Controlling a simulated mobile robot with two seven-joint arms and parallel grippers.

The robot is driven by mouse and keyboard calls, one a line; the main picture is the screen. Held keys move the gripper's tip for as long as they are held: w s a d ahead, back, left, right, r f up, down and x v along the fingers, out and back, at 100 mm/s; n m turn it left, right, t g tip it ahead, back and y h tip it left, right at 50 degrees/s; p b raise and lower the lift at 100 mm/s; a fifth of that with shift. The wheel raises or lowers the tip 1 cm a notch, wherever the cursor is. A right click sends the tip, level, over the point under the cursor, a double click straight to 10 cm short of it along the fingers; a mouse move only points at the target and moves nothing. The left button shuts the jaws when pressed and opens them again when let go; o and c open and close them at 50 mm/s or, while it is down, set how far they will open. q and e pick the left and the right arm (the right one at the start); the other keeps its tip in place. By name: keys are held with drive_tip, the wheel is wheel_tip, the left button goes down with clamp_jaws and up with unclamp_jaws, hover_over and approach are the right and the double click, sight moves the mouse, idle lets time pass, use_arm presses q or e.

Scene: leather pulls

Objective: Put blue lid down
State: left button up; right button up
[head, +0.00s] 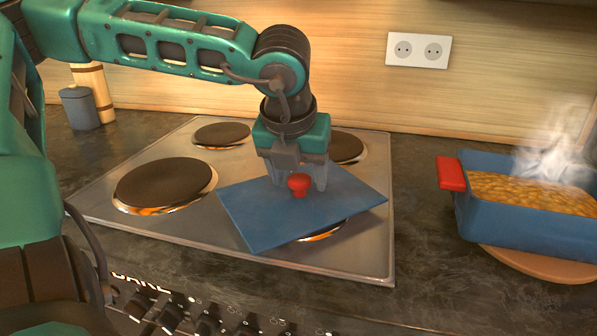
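The blue lid (265,222) is a flat rectangle with a red knob (298,184) on top. It lies askew over the front right part of the stove (150,223), covering most of a burner whose glowing edge shows below it. I cannot tell whether it rests fully flat. My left gripper (298,178) points down over the lid, its two fingers apart behind and either side of the knob, with gaps that look wider than the knob. My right gripper is out of view.
Burners show at the left front (163,184), left back (221,133) and right back (346,146). A blue dish (520,229) of steaming food with a red handle stands on a round wooden board (530,264) at right. A grey jar (79,108) stands back left.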

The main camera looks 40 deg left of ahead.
use_arm(q)
drive_tip(key=shift+r+p, duration=0.25)
drive_tip(key=shift+p, duration=0.15)
drive_tip(key=p+v, duration=0.1)
drive_tip(key=v, duration=1)
drive_tip(key=shift+s+r+p, duration=0.2)
drive_tip(key=shift+r+p, duration=0.1)
